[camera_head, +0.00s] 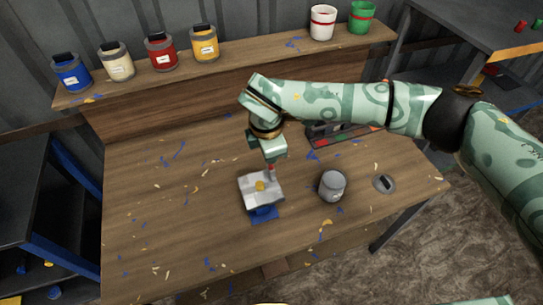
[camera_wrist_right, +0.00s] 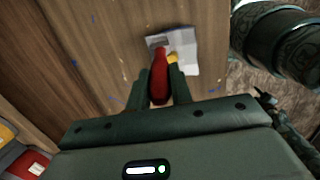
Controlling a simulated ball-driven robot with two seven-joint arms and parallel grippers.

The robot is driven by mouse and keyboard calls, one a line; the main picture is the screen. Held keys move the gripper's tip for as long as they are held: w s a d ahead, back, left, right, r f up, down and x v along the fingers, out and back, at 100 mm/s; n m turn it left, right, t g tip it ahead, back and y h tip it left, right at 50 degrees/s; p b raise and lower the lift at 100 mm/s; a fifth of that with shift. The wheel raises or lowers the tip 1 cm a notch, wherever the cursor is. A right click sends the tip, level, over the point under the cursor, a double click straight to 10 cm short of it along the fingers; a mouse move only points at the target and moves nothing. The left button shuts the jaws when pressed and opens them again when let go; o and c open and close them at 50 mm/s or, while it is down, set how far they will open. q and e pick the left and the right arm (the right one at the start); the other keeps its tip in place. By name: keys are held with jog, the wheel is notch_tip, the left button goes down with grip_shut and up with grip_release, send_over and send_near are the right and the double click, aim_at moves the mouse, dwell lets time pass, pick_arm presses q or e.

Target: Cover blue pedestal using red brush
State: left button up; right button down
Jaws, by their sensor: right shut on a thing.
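My right gripper (camera_head: 271,162) is just above the block's far edge, shut on the red brush (camera_wrist_right: 159,80). In the right wrist view the brush's red handle lies between the two fingers, and the block (camera_wrist_right: 186,48) is beyond it. My left gripper is not in view.
A dark tray (camera_head: 335,142) lies behind my arm. Several paint cans line the back shelf (camera_head: 235,63). The table's left side is clear apart from paint flecks.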

jog(key=shift+w+a+f, duration=0.1)
jog(key=shift+w, duration=0.2)
jog(key=shift+w+p+v, duration=0.2)
jog(key=shift+p+v, duration=0.3)
jog(key=shift+v, duration=0.35)
jog(key=shift+w+p+v, duration=0.15)
jog(key=shift+p+v, duration=0.35)
jog(key=shift+v, duration=0.35)
jog(key=shift+w+p+v, duration=0.2)
jog(key=shift+p+v, duration=0.3)
jog(key=shift+v, duration=0.35)
